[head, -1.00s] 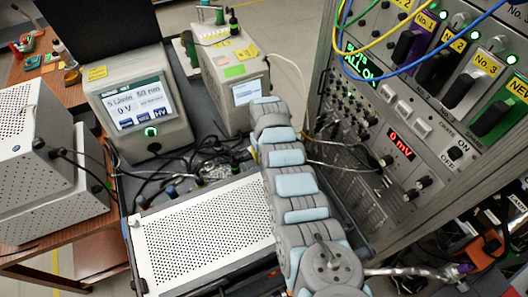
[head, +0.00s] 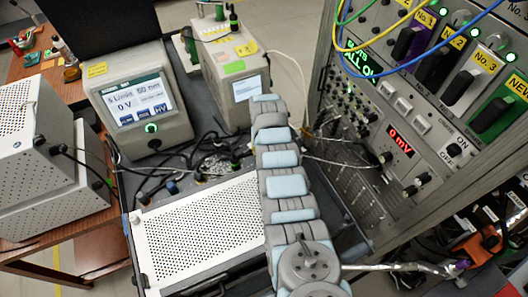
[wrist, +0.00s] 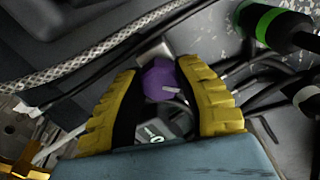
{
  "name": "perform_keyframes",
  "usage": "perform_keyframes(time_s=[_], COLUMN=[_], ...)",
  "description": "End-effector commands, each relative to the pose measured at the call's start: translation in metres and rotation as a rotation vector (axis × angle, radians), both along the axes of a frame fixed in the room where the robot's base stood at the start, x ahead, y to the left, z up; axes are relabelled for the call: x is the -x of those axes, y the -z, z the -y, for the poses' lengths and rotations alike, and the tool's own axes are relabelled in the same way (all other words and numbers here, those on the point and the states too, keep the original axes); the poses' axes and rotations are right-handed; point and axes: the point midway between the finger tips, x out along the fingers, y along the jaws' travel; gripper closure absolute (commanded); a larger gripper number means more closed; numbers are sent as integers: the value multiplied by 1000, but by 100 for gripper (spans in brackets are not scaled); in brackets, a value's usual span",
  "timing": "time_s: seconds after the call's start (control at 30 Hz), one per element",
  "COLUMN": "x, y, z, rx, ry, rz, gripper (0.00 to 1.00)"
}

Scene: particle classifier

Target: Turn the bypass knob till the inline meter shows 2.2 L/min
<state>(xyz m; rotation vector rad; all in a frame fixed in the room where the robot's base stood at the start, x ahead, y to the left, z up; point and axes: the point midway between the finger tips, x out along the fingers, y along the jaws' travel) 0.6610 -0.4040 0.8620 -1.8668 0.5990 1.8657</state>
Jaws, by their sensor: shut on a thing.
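A small purple knob (wrist: 161,82) sits between the two yellow fingers of my gripper (wrist: 160,70) in the wrist view. The gripper is shut on it, with one finger at each side. In the head view my arm hides the gripper and the knob. The grey instrument (head: 140,95) at the left has a lit screen with an L/min line, a nm value and 0 V.
A perforated white-topped box (head: 195,235) lies left of my arm. A second grey instrument (head: 235,85) stands behind. A rack (head: 425,165) with a red 0 mV display fills the right. Cables and a braided hose (wrist: 75,75) crowd the knob; a black cylinder with a green band (wrist: 272,25) is nearby.

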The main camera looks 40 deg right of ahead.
Motion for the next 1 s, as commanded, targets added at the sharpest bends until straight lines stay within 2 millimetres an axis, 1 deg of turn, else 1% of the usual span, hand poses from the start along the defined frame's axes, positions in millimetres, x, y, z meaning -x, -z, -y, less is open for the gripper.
perform_keyframes(time_s=[0.07,0.1,0.17,0.2,0.5,0.63,0.77,0.97,1.0], x=[0,0,0,0,0,0,-1,0,-1], y=[1,1,1,1,0,-4,-13,-32,-38], z=[-1,0,0,0,0,0,1,0,1], rx=[-1,-1,-1,-1,0,1,2,2,2], ry=[0,-1,-1,-1,-1,-1,-1,-1,-1], rz=[-2,-1,-1,-1,0,1,2,3,3], gripper=[100,53,36,33,33,33,33,33,33])
